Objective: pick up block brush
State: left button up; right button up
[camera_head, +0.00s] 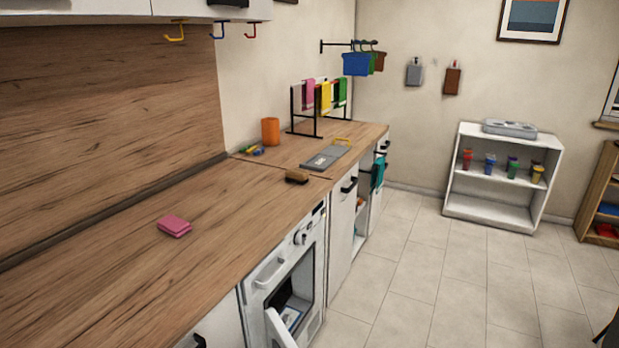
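A small brown block (297,177), which looks like the block brush, lies on the wooden counter (120,285) close to its front edge, above the white appliance. It is small in view, and its bristles cannot be made out. Nothing is touching it from above. Neither of my grippers can be made out in the head view.
A pink sponge-like block (174,227) lies nearer on the counter. Behind the brush are a grey board (327,158), an orange cup (270,131) and a rack with coloured cloths (322,100). The white appliance (300,265) below stands open. Tiled floor at right is clear.

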aim_at(300, 177)
jog(key=i+l+z, duration=0.1)
jog(key=l+z, duration=0.15)
jog(key=l, duration=0.15)
jog(key=i+l+z, duration=0.15)
jog(key=l+z, duration=0.15)
jog(key=i+l+z, duration=0.25)
jog(key=l, duration=0.15)
jog(key=i+l, duration=0.25)
jog(key=i, duration=0.15)
jog(key=i+l, duration=0.25)
jog(key=i+u, duration=0.4)
jog(key=i+j+u, duration=0.1)
jog(key=u, duration=0.25)
jog(key=i+l+u, duration=0.15)
jog(key=i+u, duration=0.25)
jog(key=i+l+u, duration=0.2)
jog(key=u, duration=0.2)
jog(key=i+u, duration=0.3)
jog(key=u, duration=0.15)
jog(key=i+u, duration=0.25)
jog(key=u, duration=0.2)
jog(key=i+l+u, duration=0.2)
jog(key=u, duration=0.25)
jog(key=i+l+u, duration=0.25)
jog(key=u, duration=0.2)
jog(key=i, duration=0.05)
